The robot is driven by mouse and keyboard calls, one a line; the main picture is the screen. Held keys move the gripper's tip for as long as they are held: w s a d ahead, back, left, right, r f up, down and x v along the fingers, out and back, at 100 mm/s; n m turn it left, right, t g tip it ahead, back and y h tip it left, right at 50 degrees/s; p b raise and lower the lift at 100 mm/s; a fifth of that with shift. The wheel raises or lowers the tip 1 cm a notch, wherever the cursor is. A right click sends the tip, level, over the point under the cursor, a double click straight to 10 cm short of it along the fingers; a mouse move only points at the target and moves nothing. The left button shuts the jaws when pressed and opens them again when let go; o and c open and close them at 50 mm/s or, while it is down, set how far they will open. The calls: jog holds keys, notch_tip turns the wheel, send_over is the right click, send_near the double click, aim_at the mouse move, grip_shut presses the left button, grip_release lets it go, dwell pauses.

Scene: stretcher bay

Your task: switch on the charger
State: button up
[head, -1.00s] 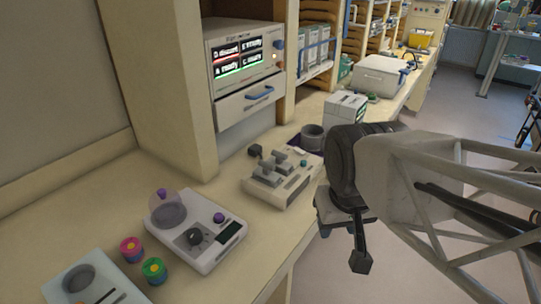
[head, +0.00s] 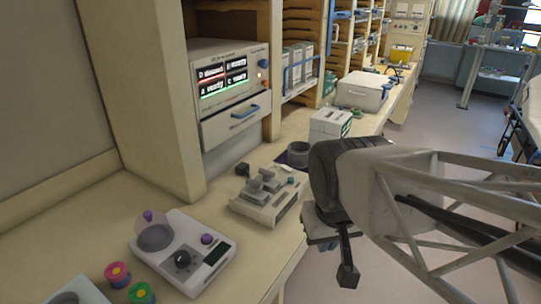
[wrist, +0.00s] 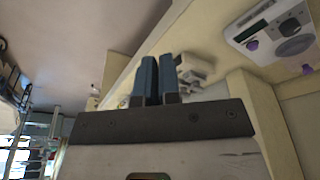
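The item that looks most like the charger is a pale bench unit (head: 265,207) with grey blocks seated in its top and a small teal button at its far right end. It stands near the counter's front edge, and part of it shows behind the fingers in the wrist view (wrist: 195,70). My gripper (head: 345,275) hangs beyond the counter edge, right of the unit and apart from it. In the wrist view its two blue fingers (wrist: 158,80) stand close together with nothing visible between them. Any switch marking is too small to read.
A white device with a dial and purple knobs (head: 185,252) stands in front, beside pink and green pots (head: 117,274). A lit-screen cabinet with a drawer (head: 230,88) stands behind. A dark grey ring-shaped cup (head: 298,154) and white box (head: 330,125) stand farther along.

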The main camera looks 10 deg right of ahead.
jog(key=shift+m, duration=0.9)
jog(key=w+r, duration=0.1)
jog(key=w, duration=0.2)
jog(key=w+r, duration=0.1)
jog(key=w, duration=0.2)
jog(key=w+r, duration=0.1)
jog(key=w, duration=0.3)
jog(key=shift+d+r, duration=0.1)
jog(key=shift+d, duration=0.25)
grip_shut()
jog(key=m+g+y, duration=0.1)
jog(key=m+y, duration=0.1)
jog(key=m, duration=0.5)
send_over(283, 165)
jog(key=s+d, duration=0.2)
jog(key=s, duration=0.1)
jog(key=s+d+x, duration=0.1)
jog(key=x, duration=0.3)
jog(key=shift+w, duration=0.4)
jog(key=shift+f, duration=0.35)
jog(key=x, duration=1.3)
jog(key=shift+w+f, duration=0.1)
jog(key=shift+f, duration=0.25)
